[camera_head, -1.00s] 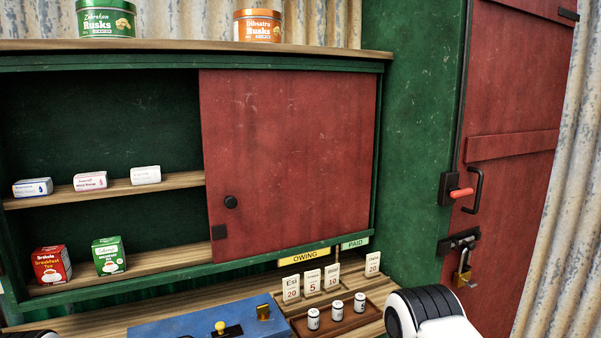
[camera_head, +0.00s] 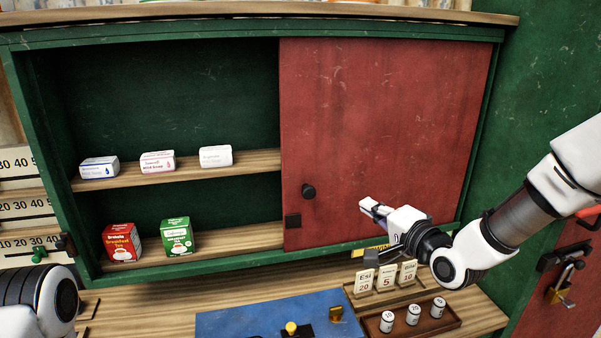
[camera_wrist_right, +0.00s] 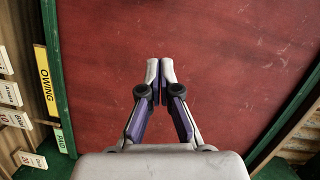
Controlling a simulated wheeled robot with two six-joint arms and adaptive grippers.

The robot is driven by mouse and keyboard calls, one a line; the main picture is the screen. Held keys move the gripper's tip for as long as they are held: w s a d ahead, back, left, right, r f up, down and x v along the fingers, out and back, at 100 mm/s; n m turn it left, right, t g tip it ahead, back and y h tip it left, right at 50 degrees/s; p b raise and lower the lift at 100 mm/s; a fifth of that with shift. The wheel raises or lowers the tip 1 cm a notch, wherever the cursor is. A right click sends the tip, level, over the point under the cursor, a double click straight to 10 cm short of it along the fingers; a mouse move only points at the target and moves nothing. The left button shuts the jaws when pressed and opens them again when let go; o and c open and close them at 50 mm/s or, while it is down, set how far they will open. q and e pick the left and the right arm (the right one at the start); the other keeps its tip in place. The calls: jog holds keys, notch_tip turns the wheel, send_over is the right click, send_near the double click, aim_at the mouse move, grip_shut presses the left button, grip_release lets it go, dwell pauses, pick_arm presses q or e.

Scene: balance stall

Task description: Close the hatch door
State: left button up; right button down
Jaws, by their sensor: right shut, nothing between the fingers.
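The red hatch door (camera_head: 385,120) is a flat panel standing over the right part of the green cabinet opening; the left part is open and shows shelves. A black round knob (camera_head: 308,191) sits near the door's lower left edge, with a small dark square plate (camera_head: 292,221) below it. My right gripper (camera_head: 366,206) is shut and empty in front of the door, to the right of the knob. In the right wrist view its closed fingertips (camera_wrist_right: 160,72) point at the red panel (camera_wrist_right: 230,60); I cannot tell whether they touch it. My left gripper is out of view.
Small soap boxes (camera_head: 157,162) stand on the upper shelf, a red tea box (camera_head: 121,242) and a green one (camera_head: 177,237) below. A blue box (camera_head: 250,322), price cards (camera_head: 386,276) and a tray of small weights (camera_head: 455,321) are on the counter under the door.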

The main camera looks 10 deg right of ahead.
jog(key=p+x, duration=0.1)
jog(key=x, duration=0.2)
jog(key=r+p+x, duration=0.1)
jog(key=x, duration=0.2)
jog(key=p+x, duration=0.2)
jog(key=x, duration=0.1)
jog(key=shift+w+a+r, duration=0.15)
jog(key=shift+w+a, duration=0.05)
jog(key=shift+w, duration=0.15)
jog(key=a+p, duration=0.1)
jog(key=a+f, duration=0.1)
jog(key=a, duration=0.1)
jog(key=shift+a+p, duration=0.15)
jog(key=shift+p, duration=0.2)
jog(key=shift+a, duration=0.4)
jog(key=shift+f, duration=0.1)
jog(key=shift+d+f, duration=0.1)
jog(key=shift+d, duration=0.05)
